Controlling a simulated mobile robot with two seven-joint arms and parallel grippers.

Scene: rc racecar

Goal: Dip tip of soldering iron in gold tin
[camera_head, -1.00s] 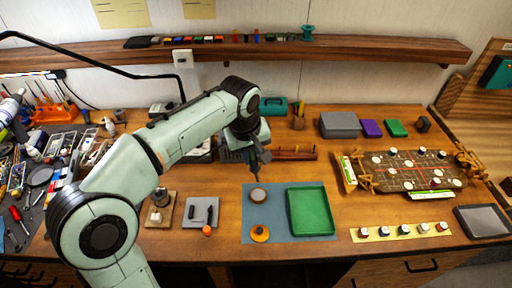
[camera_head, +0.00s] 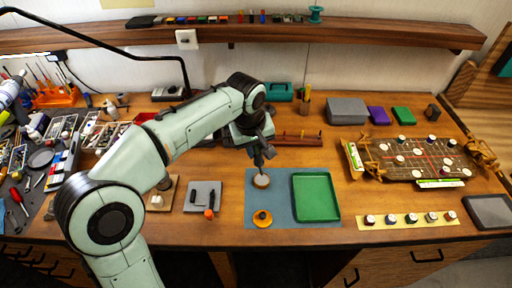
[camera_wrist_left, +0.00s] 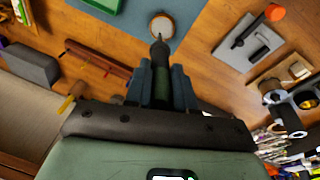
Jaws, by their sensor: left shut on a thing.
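My left gripper (camera_head: 258,146) is shut on the soldering iron (camera_head: 258,160), a dark slim tool pointing down. In the left wrist view the iron (camera_wrist_left: 160,70) sits between the two fingers, and its tip overlaps the near edge of the small round tin (camera_wrist_left: 162,24). The tin (camera_head: 261,182) has a gold-brown rim and a pale top, and stands on the blue-grey mat (camera_head: 280,220). In the head view the tip is right at or just above the tin; I cannot tell whether it touches. My right gripper is not in view.
A green tray (camera_head: 315,197) lies right of the tin on the mat. An orange round piece (camera_head: 262,218) is in front of it. A grey plate (camera_head: 203,196) with small parts lies left. A wooden rack (camera_head: 300,138) stands behind. The bench front is mostly clear.

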